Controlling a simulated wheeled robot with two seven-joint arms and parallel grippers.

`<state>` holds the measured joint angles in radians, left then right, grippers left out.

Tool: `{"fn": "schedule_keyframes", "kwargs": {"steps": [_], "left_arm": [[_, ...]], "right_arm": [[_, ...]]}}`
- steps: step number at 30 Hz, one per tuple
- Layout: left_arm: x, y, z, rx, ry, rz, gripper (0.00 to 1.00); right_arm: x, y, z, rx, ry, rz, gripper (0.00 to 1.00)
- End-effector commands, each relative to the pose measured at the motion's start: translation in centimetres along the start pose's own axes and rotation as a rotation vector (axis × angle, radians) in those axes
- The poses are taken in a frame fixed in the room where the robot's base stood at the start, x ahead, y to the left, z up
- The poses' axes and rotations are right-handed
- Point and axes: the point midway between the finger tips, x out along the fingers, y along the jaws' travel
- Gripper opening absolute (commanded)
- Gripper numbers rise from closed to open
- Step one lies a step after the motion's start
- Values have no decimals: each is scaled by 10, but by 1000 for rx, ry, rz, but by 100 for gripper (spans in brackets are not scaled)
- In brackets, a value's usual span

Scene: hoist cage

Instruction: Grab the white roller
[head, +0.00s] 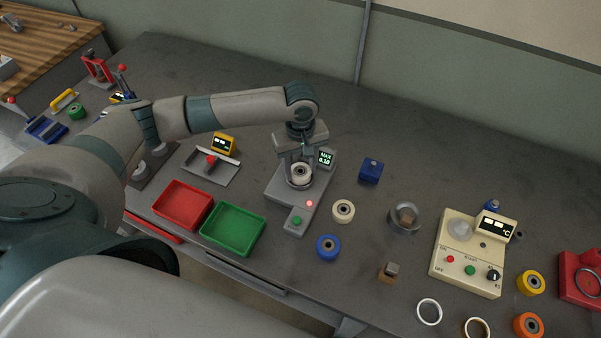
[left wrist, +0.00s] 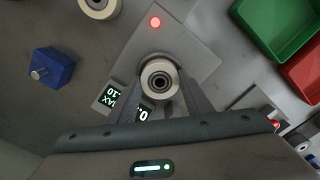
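A white roller (head: 300,172) with a dark hub is at the round seat of a grey gauge device (head: 278,190). The same roller shows in the left wrist view (left wrist: 160,82). My left gripper (head: 300,163) points down over the device, its two fingers on either side of this roller. In the left wrist view the fingers (left wrist: 162,95) lie close along its sides; whether they press on it is unclear. The fingers partly hide the device's seat and display. A second white roller (head: 343,211) lies on the table to the right. My right gripper is not in view.
A red tray (head: 160,207) and a green tray (head: 207,231) stand left of the device. A blue block (head: 371,170), a blue roller (head: 328,247) and a metal bowl (head: 391,222) are to its right. A cream panel (head: 452,272) stands farther right.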

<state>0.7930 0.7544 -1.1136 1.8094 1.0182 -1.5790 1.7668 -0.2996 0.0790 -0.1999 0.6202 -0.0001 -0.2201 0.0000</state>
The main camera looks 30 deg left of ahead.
Motion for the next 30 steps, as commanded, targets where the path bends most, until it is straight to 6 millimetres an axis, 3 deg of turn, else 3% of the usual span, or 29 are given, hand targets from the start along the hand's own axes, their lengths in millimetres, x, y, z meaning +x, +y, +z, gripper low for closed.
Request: {"fn": "schedule_keyframes", "kwargs": {"steps": [3,14,22,30], "left_arm": [[-1,0,0,0,0,1,8],[-7,1,-1,-1,1,3,8],[-39,2,-1,1,2,6,8],[-70,7,52,7,0,6,8]], "right_arm": [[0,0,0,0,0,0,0],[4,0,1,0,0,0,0],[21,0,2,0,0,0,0],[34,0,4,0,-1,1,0]]}}
